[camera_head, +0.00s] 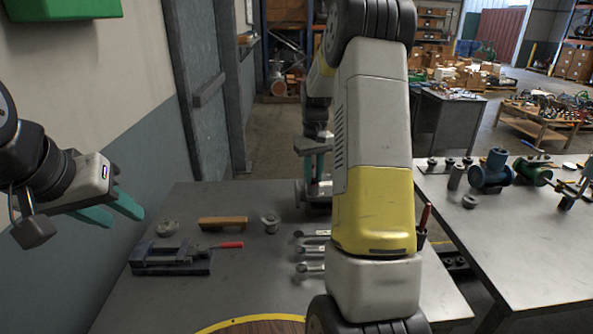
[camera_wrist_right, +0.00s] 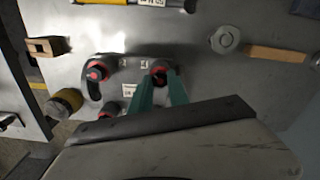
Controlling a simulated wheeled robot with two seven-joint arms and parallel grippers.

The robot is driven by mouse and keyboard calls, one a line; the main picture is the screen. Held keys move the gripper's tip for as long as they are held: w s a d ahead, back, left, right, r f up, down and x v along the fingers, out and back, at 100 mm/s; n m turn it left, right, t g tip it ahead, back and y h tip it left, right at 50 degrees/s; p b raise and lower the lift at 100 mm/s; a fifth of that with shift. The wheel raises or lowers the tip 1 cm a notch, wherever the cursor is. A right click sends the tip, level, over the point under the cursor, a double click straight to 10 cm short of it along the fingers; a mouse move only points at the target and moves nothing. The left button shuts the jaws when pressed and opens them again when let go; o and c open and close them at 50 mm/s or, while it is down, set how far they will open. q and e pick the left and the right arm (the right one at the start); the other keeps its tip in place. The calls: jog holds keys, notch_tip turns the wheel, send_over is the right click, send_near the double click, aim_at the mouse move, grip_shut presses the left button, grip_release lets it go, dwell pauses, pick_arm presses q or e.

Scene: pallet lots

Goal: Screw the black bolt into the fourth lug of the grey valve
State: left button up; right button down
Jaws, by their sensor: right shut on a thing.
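In the right wrist view, my right gripper (camera_wrist_right: 160,82) has its teal fingers closed together at a dark bolt head with a red ring (camera_wrist_right: 159,69), apparently the black bolt. It sits at a grey plate-like body (camera_wrist_right: 130,66), which looks like the grey valve. Two more dark, red-ringed heads (camera_wrist_right: 97,70) show on it, at the left and lower left. How deep the held bolt sits is hidden. In the head view, the right gripper (camera_head: 314,160) points down over the table's far part, partly behind my arm. My left gripper (camera_head: 120,208) is empty at the left, fingers apart.
The near table (camera_head: 240,200) holds a dark vise-like tool (camera_head: 172,260), a wooden-handled piece (camera_head: 223,223), grey round parts (camera_head: 270,223) and several wrenches (camera_head: 312,250). A second table at right carries a blue valve (camera_head: 492,170) and a green one (camera_head: 533,171). A wall stands at left.

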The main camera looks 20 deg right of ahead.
jog(key=m, duration=1.1)
jog(key=shift+m, duration=0.4)
jog(key=c, duration=1.4)
grip_release()
jog(key=shift+d, duration=0.1)
jog(key=n, duration=0.6)
jog(key=shift+n, duration=0.4)
jog(key=n, duration=0.6)
jog(key=shift+n, duration=0.4)
jog(key=n, duration=1)
